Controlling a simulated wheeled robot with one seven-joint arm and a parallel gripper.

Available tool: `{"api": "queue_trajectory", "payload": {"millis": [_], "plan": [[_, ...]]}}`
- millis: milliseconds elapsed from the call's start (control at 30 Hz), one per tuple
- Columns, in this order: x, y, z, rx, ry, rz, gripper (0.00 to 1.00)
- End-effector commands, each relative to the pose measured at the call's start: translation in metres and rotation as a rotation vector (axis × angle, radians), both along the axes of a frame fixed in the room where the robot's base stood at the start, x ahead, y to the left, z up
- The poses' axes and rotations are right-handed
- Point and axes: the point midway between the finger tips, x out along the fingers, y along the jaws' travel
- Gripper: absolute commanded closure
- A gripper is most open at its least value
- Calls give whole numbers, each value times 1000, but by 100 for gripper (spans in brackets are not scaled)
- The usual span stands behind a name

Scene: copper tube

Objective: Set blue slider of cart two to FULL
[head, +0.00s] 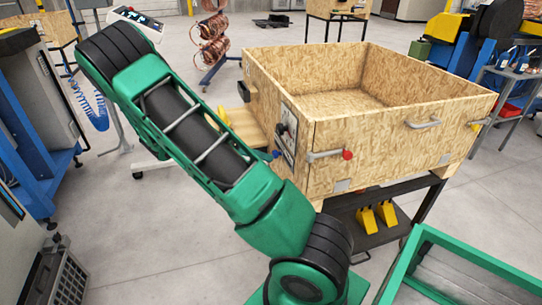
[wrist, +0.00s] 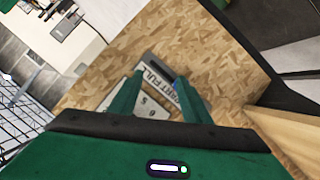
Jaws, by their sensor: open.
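The wooden box cart (head: 390,150) stands in the middle of the head view. A plate with dark parts (head: 287,135) is on its left side, with a small blue knob (head: 276,154) beside it, near my arm. In the wrist view, a white label plate (wrist: 158,80) reading FULL, with scale numbers, is on the chipboard wall (wrist: 205,50). A bit of blue, likely the slider (wrist: 176,83), shows beside the right fingertip, mostly hidden. My gripper (wrist: 157,85) is open, its two fingers spread over the plate. Contact cannot be told. My gripper is hidden in the head view.
A metal lever with a red knob (head: 347,155) sticks out at the cart's front corner. A green frame (head: 460,265) is at the lower right. A blue machine (head: 40,130) stands at the left.

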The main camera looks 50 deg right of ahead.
Motion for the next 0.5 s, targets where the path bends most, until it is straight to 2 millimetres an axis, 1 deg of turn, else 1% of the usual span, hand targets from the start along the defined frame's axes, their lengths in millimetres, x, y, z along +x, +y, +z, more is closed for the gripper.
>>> {"api": "queue_trajectory", "payload": {"millis": [33, 300, 500], "plan": [[8, 1, -7, -66, 5, 6, 57], [43, 9, -27, -413, -41, 54, 57], [56, 17, -35, -557, -79, 92, 57]]}}
